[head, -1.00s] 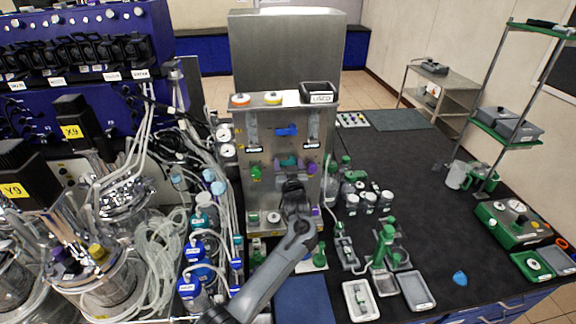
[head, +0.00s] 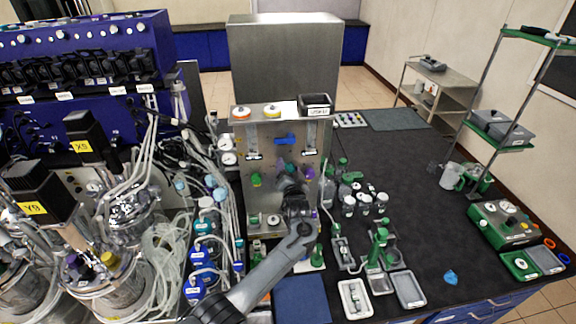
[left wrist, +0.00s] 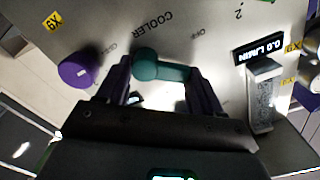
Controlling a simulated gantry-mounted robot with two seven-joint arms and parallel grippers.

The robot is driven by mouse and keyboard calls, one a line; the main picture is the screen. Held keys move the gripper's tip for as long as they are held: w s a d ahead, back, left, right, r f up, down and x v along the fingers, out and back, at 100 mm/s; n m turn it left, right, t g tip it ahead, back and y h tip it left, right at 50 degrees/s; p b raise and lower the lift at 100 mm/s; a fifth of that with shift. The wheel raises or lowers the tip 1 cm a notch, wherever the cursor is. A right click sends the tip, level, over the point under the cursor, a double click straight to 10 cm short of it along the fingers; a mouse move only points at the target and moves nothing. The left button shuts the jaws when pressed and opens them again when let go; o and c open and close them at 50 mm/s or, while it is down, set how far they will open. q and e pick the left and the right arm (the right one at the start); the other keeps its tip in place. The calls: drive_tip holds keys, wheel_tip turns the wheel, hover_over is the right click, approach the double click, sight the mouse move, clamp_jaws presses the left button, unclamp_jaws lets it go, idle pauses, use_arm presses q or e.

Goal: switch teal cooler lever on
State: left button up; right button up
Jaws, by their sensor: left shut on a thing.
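The teal cooler lever (left wrist: 160,68) is on the steel panel (left wrist: 190,25), under the printed word COOLER, with OFF lettering to each side. In the left wrist view its round end is at left and its bar extends to the right. My left gripper (left wrist: 160,78) has one finger on each side of the lever and is shut on it. In the head view my left gripper (head: 291,180) is at the panel's front and largely hides the lever. My right gripper is not in view.
A purple knob (left wrist: 77,70) sits left of the lever in the wrist view, and a flow display (left wrist: 259,50) is at right. In the head view a green knob (head: 256,180) and a blue lever (head: 285,139) are close by. Bottles and tubing crowd the panel's left.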

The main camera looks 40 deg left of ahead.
use_arm(q)
drive_tip(key=m, duration=0.1)
drive_tip(key=m+p, duration=0.1)
drive_tip(key=m, duration=0.1)
drive_tip(key=shift+w+d+r, duration=0.1)
drive_tip(key=shift+w+r, duration=0.05)
drive_tip(key=shift+r, duration=0.25)
drive_tip(key=m, duration=0.1)
drive_tip(key=m+p, duration=0.1)
drive_tip(key=shift+w+d+r+m, duration=0.1)
drive_tip(key=shift+w+d+m, duration=0.05)
drive_tip(key=shift+m, duration=0.15)
drive_tip(key=m, duration=0.1)
drive_tip(key=m+p, duration=0.1)
drive_tip(key=m, duration=0.1)
drive_tip(key=shift+w+d+m, duration=0.2)
drive_tip(key=shift+m, duration=0.7)
drive_tip(key=shift+w+d+p, duration=0.1)
drive_tip(key=shift+p, duration=0.2)
drive_tip(key=o, duration=1)
drive_tip(key=shift+f, duration=0.25)
